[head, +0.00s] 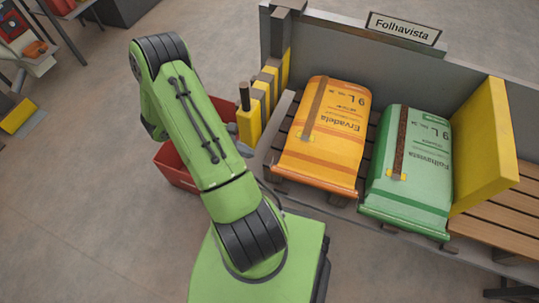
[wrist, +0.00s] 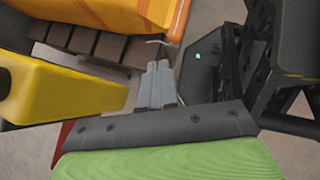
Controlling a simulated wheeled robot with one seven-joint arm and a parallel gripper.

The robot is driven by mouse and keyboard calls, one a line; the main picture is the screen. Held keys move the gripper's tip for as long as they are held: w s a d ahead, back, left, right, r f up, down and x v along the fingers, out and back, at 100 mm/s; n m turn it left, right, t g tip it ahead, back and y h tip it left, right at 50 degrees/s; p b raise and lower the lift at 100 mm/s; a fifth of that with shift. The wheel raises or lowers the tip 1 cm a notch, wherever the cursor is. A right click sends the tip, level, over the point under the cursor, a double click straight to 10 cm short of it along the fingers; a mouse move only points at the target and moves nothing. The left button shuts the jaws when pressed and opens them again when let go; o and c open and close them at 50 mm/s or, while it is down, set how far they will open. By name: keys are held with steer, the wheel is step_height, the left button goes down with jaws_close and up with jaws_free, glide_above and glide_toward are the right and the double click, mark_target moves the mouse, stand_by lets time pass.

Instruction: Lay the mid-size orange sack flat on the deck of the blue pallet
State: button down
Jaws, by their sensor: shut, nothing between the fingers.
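An orange sack (head: 325,135) marked "Ervadela" and "9 L" lies on a dark slatted platform (head: 283,122) in the head view. A brown strap with a yellow tag runs along its top. Its edge shows at the top of the wrist view (wrist: 115,12). It is the only orange sack I see, so I cannot compare sizes. My gripper (wrist: 157,85) is shut and empty, apart from the sack and near the platform's slats in the wrist view. I see no blue pallet in either view.
A green sack (head: 415,165) marked "Folhavista" lies right of the orange one. A yellow panel (head: 483,145) stands beyond it, beside bare wooden slats (head: 510,215). A yellow post (head: 248,122) and a red bin (head: 172,165) are left of the platform.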

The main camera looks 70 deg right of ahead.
mark_target(285, 158)
steer(key=s+d+f+b, duration=0.2)
steer(key=s+f, duration=0.2)
steer(key=s, duration=0.3)
steer(key=shift+s+d, duration=0.15)
steer(key=shift+d, duration=0.2)
steer(key=s, duration=0.1)
steer(key=s+d, duration=0.1)
steer(key=s, duration=0.1)
steer(key=shift+s+d, duration=0.1)
